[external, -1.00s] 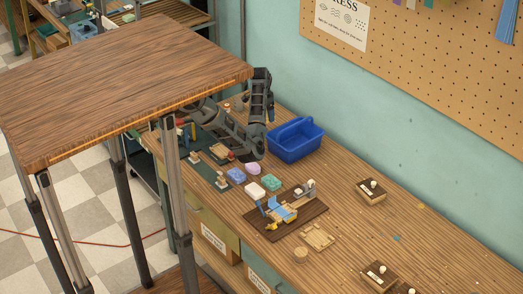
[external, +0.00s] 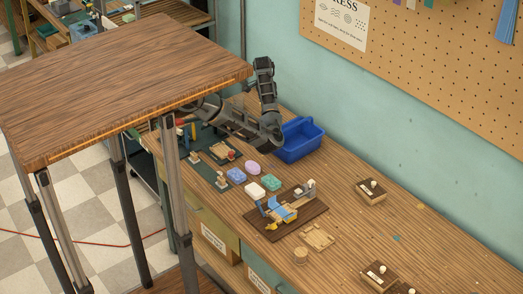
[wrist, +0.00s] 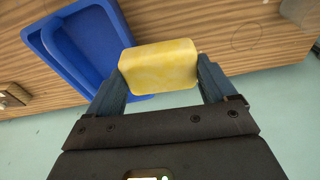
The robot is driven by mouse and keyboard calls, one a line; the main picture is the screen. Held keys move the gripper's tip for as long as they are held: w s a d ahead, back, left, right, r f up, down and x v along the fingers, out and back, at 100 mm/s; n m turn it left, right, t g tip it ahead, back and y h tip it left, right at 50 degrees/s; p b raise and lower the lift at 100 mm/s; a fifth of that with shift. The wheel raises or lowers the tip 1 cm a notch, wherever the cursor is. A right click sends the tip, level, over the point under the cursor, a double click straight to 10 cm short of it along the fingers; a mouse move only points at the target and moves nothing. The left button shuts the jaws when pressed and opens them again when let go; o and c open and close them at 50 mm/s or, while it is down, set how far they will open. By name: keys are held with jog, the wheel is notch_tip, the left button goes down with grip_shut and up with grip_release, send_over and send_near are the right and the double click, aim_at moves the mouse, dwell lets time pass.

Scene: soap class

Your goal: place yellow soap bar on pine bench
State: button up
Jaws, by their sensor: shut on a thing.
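My gripper (wrist: 162,74) is shut on the yellow soap bar (wrist: 158,62), a pale marbled block with rounded edges, gripped between both fingers. In the wrist view the bar is above the pine bench (wrist: 225,30), overlapping the edge of the blue bin in the picture; I cannot tell its height. The long wooden bench (external: 345,225) runs along the wall in the external view. There my arm bends over its far part, beside the bin, and I cannot make out the fingers or the yellow bar.
The blue bin (external: 300,140) stands near the wall. Blue (external: 236,175), lilac (external: 252,168), white (external: 256,190) and teal (external: 271,183) soaps lie closer, beside a dark board (external: 310,222) with a tool. Bare bench lies right of it. A dark wooden table (external: 110,80) fills the left foreground.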

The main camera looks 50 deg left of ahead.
jog(key=w+d+f+m+h+b, duration=0.15)
jog(key=d+m+b, duration=0.55)
jog(key=d, duration=3.8)
jog(key=s+d+m+g+b, duration=0.1)
jog(key=s+d+m, duration=0.2)
jog(key=s+d, duration=0.5)
jog(key=s+d+m, duration=0.3)
jog(key=s+d, duration=0.2)
jog(key=d, duration=0.7)
jog(key=s+d+r+m+b, duration=0.1)
jog(key=s+d+m, duration=0.1)
jog(key=s+d, duration=0.65)
jog(key=s+d+m+b, duration=0.2)
jog(key=s+d, duration=0.3)
jog(key=s, duration=0.6)
jog(key=shift+g, duration=0.4)
jog(key=w+a+f, duration=0.1)
jog(key=w+f, duration=0.2)
jog(key=f, duration=0.1)
jog(key=w+a+f+b, duration=0.1)
jog(key=w+f, duration=0.2)
jog(key=w, duration=0.1)
jog(key=w+a+f, duration=0.1)
jog(key=w+f, duration=0.3)
jog(key=shift+w+f, duration=0.15)
jog(key=shift+f, duration=2.2)
